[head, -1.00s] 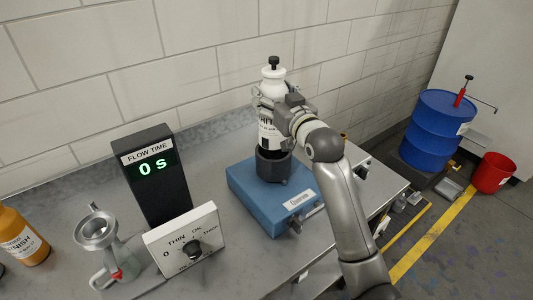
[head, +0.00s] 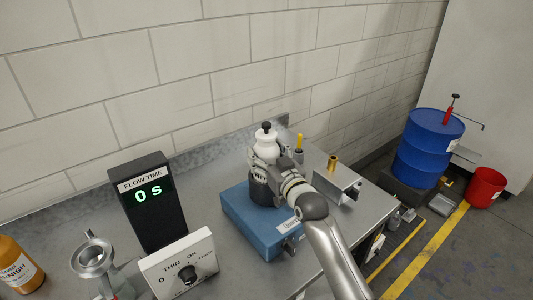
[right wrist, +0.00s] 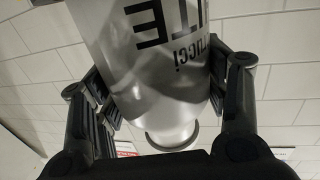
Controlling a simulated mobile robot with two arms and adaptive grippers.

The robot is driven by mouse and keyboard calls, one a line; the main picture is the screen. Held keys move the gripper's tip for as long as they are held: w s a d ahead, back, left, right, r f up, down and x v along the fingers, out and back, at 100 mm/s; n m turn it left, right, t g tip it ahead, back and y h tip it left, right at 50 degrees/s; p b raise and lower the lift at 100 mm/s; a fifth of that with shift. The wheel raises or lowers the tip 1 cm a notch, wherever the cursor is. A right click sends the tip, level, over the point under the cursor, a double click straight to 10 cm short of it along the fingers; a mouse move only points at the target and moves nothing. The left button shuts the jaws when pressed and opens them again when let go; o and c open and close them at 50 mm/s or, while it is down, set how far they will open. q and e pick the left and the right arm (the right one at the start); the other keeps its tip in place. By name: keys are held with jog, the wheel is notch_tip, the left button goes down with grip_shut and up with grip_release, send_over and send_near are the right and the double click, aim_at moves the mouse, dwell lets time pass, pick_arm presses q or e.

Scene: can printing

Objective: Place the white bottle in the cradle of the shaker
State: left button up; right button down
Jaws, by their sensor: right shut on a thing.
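The white bottle (head: 266,144), with a black cap, stands upright in the right gripper's hold. It fills the right wrist view (right wrist: 150,60), with dark lettering on its side. My right gripper (head: 266,163) is shut around the bottle; its fingers also flank it in the right wrist view (right wrist: 160,90). The shaker is a blue box (head: 236,214) with a dark round cradle (head: 259,193) on top. The bottle's lower part is down in or directly above the cradle; the gripper hides how deep it sits. My left gripper is not in view.
A black flow-time display (head: 148,205) reading 0 s and a white dial panel (head: 178,264) stand left of the shaker. A metal cup (head: 92,260) and an orange bottle (head: 18,268) are farther left. A metal bracket (head: 338,184) is to the right.

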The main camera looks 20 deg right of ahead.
jog(key=shift+r, duration=0.2)
jog(key=c, duration=0.6)
grip_release()
jog(key=shift+f, duration=0.25)
jog(key=shift+o, duration=1.3)
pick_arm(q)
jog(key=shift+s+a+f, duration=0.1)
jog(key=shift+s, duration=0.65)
pick_arm(e)
jog(key=shift+o, duration=0.5)
jog(key=shift+s+r, duration=0.1)
pick_arm(q)
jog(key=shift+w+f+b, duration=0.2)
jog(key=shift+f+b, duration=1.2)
jog(key=shift+b, duration=0.05)
pick_arm(e)
jog(key=s+d, duration=0.1)
jog(key=s, duration=1)
jog(key=shift+s+d, duration=0.35)
jog(key=shift+s, duration=0.05)
